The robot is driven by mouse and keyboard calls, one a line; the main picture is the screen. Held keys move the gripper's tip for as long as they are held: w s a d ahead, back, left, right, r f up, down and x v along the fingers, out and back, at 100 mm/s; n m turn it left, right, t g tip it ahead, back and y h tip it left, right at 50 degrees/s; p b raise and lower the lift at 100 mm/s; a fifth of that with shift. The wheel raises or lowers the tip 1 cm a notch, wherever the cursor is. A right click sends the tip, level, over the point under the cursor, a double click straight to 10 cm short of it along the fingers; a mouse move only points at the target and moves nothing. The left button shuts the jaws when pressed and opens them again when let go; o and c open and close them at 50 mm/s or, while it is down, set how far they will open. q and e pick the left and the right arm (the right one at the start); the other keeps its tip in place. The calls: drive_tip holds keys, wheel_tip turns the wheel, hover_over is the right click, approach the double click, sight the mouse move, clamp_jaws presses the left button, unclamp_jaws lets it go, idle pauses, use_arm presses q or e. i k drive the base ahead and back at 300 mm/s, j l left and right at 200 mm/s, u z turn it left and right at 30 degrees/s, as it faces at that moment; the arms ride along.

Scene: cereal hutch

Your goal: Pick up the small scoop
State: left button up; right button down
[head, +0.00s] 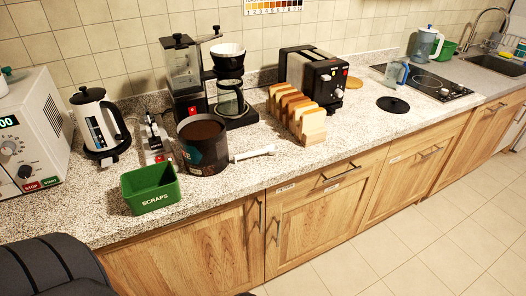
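A small white scoop (256,152) with a long handle lies on the speckled counter, just right of a dark, open coffee tin (205,158). The tin is filled with brown grounds. Neither of my grippers is in view.
A green scraps bin (150,187) stands at the counter's front edge, left of the tin. A rack of toast slices (298,116) stands to the scoop's right. A coffee maker (230,85) and a toaster (313,76) stand behind. The counter in front of the scoop is clear up to its edge.

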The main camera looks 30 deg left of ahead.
sight(256, 154)
drive_tip(key=k+l+u, duration=0.1)
drive_tip(key=u, duration=1.25)
